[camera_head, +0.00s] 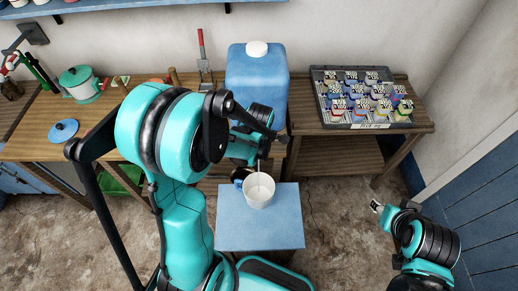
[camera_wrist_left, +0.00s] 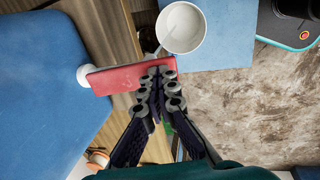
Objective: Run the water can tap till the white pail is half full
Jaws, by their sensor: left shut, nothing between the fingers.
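The blue water can (camera_head: 256,75) with a white cap stands on the wooden bench. Its red tap handle (camera_wrist_left: 125,76) shows in the left wrist view, with my left gripper (camera_wrist_left: 160,78) shut and empty at its right end; I cannot tell if they touch. In the head view my left gripper (camera_head: 276,138) is in front of the can and partly hides it. The white pail (camera_head: 259,191) stands upright below; it also shows in the left wrist view (camera_wrist_left: 181,28). A thin pale streak, like water, runs down into it. The water level is unclear. My right gripper (camera_head: 377,206) hangs at the right, too small to read.
The pail stands on a blue stool (camera_head: 260,232). A tray of small labelled jars (camera_head: 327,112) sits on the bench to the right. A green pot (camera_head: 80,84) and a blue lid (camera_head: 63,131) are at the left. The floor right of the stool is clear.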

